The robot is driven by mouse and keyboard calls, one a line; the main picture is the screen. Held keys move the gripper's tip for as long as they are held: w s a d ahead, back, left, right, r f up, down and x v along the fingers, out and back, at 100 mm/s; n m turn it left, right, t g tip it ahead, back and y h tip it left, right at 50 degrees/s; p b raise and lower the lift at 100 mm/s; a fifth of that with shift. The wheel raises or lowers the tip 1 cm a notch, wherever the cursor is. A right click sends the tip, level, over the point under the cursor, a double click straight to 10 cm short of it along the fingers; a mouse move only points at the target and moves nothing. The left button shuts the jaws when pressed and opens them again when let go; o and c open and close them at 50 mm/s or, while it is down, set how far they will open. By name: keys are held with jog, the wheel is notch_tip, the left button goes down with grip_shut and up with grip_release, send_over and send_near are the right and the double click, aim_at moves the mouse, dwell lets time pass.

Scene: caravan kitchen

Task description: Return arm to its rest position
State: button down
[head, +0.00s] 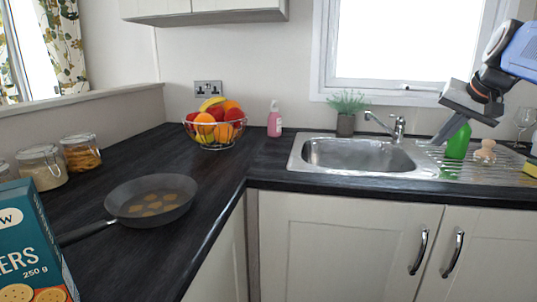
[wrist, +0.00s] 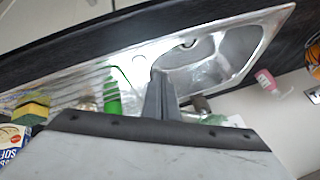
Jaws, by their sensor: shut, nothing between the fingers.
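My gripper (head: 441,133) is at the right in the head view, above the draining side of the sink and in front of a green bottle (head: 459,141). Its fingers point down and to the left. In the wrist view the fingers (wrist: 160,98) are together, with nothing between them. The metal sink (head: 350,155) lies below and to the left of the fingers in the head view. It also shows in the wrist view (wrist: 232,70). My arm comes in from the right edge, and its base is out of view.
A dark pan (head: 150,200) with several brown pieces sits on the left worktop, near a fruit basket (head: 215,128) and glass jars (head: 81,152). A scrubbing brush (head: 485,152), a wine glass (head: 524,118) and a sponge (wrist: 33,108) are by the drainer. A potted plant (head: 346,112) stands behind the sink.

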jog(key=s+a+f+n, duration=0.2)
jog(key=s+a+f, duration=0.4)
jog(key=f, duration=0.3)
jog(key=s+a+f+n+g, duration=0.1)
jog(key=s+a+f+n, duration=0.1)
jog(key=s+a+f, duration=0.4)
jog(key=s+a+f+n+g, duration=0.1)
jog(key=s+a+f+n, duration=0.2)
jog(key=s+a+f, duration=0.3)
jog(key=s+f, duration=0.5)
jog(key=f, duration=0.3)
jog(key=shift+s+f, duration=0.2)
jog(key=shift+f, duration=0.05)
